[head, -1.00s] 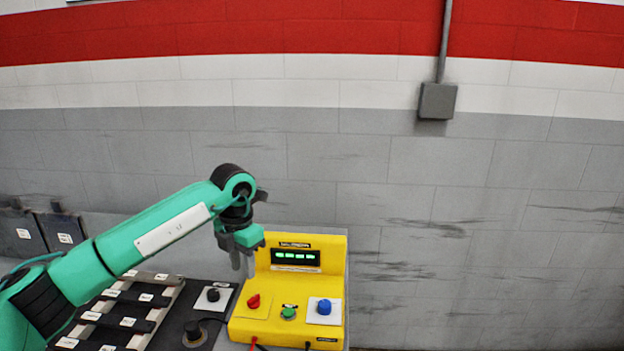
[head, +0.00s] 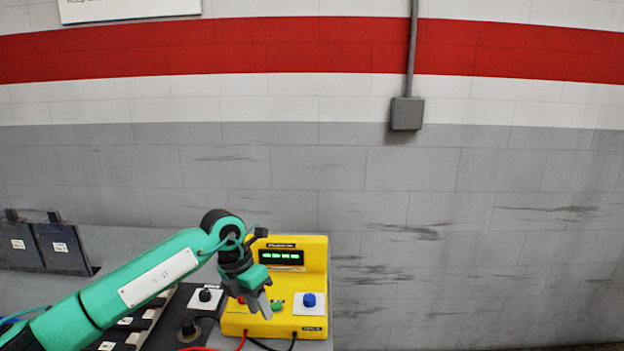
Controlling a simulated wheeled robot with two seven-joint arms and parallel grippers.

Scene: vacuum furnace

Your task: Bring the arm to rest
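My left gripper (head: 262,305) hangs from the green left arm (head: 150,275), pointing down in front of the yellow control box (head: 315,262). Its fingers look close together, but I cannot tell whether they are open or shut. Nothing shows held in them. The fingers overlap the area between the mostly hidden red knob (head: 241,299) and the green button (head: 277,306); I cannot tell whether they touch the box. A blue knob (head: 309,299) sits at right on the box, under a lit green display (head: 282,257). My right gripper is out of view.
Left of the box are a black knob on a white plate (head: 205,296) and another black knob (head: 188,328). Dark labelled panels (head: 62,246) stand at the far left. Red and black leads run from the box front. The wall right of the box is bare below a grey junction box (head: 407,113).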

